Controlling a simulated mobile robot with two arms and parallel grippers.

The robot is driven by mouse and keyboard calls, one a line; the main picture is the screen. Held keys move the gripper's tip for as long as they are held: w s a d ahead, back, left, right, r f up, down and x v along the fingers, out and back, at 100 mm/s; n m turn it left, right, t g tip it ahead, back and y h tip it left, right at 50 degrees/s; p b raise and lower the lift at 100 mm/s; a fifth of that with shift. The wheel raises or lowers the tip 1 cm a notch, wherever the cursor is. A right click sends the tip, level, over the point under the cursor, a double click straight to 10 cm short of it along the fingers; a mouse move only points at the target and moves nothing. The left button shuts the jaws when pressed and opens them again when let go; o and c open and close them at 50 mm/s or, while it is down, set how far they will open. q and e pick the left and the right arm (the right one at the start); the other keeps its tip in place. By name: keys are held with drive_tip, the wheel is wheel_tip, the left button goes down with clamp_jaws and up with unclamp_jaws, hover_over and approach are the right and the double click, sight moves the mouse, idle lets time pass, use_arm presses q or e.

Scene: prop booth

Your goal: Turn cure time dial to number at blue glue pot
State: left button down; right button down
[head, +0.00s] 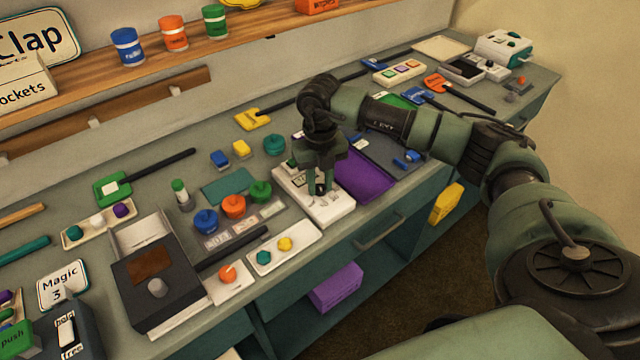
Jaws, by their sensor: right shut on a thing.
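The blue glue pot (206,221) stands on the bench, left of an orange pot (233,206) and a green pot (260,192). A small label card (217,241) lies in front of the blue pot; its number is too small to read. My right gripper (322,190) points down over a white unit (338,210) right of the pots. It is shut on a dial on top of the unit, which the fingers mostly hide. The dial's setting cannot be read. My left gripper is not in view.
A purple tray (366,176) lies just right of the white unit. A white tray (283,247) with a teal and a yellow piece is in front of the pots. A dark box (158,285) with a grey knob stands left. A shelf (190,42) runs above the bench.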

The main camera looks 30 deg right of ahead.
sight(320, 187)
idle(0.3)
drive_tip(key=c, duration=1.1)
unclamp_jaws()
wheel_tip(320, 187, up, 8)
drive_tip(key=shift+f+b, duration=0.1)
drive_tip(key=shift+b, duration=0.75)
